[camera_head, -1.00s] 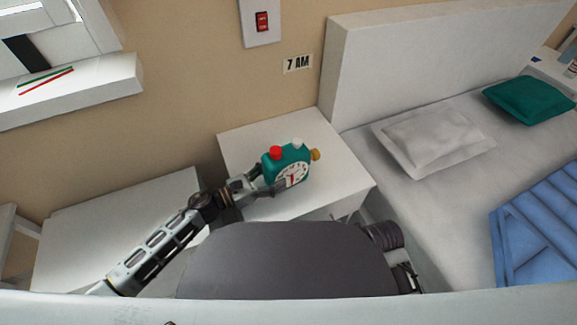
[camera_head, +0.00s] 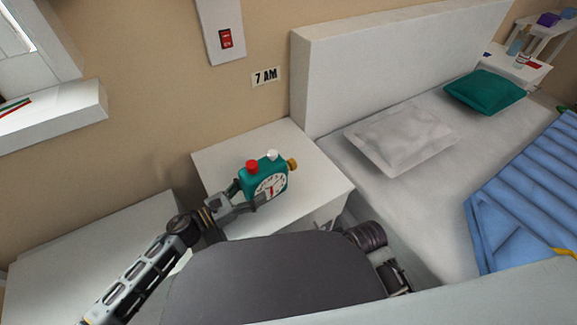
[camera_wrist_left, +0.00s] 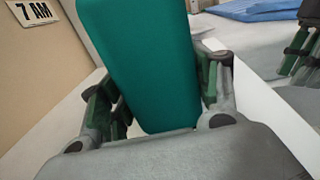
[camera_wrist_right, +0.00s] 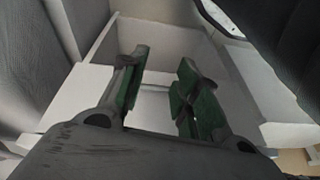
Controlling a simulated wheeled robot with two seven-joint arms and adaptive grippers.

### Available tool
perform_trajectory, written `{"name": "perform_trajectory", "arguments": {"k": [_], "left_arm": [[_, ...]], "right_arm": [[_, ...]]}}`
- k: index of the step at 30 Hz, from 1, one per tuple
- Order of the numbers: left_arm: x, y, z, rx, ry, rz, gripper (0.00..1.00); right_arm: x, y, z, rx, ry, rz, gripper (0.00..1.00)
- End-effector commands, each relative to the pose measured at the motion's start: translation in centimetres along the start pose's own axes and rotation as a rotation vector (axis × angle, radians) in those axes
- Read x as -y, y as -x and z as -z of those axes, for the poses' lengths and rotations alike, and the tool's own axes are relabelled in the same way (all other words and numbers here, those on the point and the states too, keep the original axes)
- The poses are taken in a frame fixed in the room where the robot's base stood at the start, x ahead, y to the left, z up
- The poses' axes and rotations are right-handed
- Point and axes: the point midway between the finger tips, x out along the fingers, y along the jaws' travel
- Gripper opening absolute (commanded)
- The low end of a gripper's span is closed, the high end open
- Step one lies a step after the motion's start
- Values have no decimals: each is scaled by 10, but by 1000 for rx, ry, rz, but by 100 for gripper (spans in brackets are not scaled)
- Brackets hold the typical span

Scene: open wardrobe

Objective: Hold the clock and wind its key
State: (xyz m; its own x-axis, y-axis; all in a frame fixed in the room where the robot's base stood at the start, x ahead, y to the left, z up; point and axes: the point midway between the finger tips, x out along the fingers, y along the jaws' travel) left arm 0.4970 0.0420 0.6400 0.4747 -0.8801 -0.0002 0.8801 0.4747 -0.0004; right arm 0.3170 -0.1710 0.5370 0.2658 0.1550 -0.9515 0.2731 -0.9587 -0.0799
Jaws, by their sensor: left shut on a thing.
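The clock (camera_head: 265,182) is a teal box with a white dial, a red knob (camera_head: 252,167) and a white knob (camera_head: 273,155) on top. Its gold-brown key (camera_head: 292,164) sticks out on the right side. My left gripper (camera_head: 250,196) is shut on the clock and holds it upright over the white nightstand; I cannot tell whether it touches the top. The left wrist view shows the clock's plain teal back (camera_wrist_left: 145,60) between the fingers. My right gripper (camera_wrist_right: 158,82) is open and empty in its wrist view, low beside the nightstand and apart from the key.
The white nightstand (camera_head: 318,185) is otherwise clear. A "7 AM" sign (camera_head: 266,77) and a red switch (camera_head: 225,39) are on the wall. The bed with a white pillow (camera_head: 400,138), a green pillow (camera_head: 485,91) and a blue blanket (camera_head: 525,195) lies to the right.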

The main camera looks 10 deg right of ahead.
Motion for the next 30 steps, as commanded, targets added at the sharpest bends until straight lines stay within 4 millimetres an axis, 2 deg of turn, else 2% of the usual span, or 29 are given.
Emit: {"name": "perform_trajectory", "arguments": {"k": [1, 4, 5, 20, 30], "left_arm": [[0, 0, 0, 0, 0, -1, 43], [0, 0, 0, 0, 0, -1, 43], [0, 0, 0, 0, 0, -1, 43], [-1, 0, 0, 0, 0, -1, 43], [-1, 0, 0, -1, 0, -1, 43]], "right_arm": [[-1, -1, 0, 0, 15, 5, 42], [-3, -3, 2, -1, 62, 24, 55], [-4, -4, 2, -1, 77, 33, 56], [-21, -12, 16, -51, 432, 185, 56], [-38, -7, 32, -134, 665, 275, 56]]}}
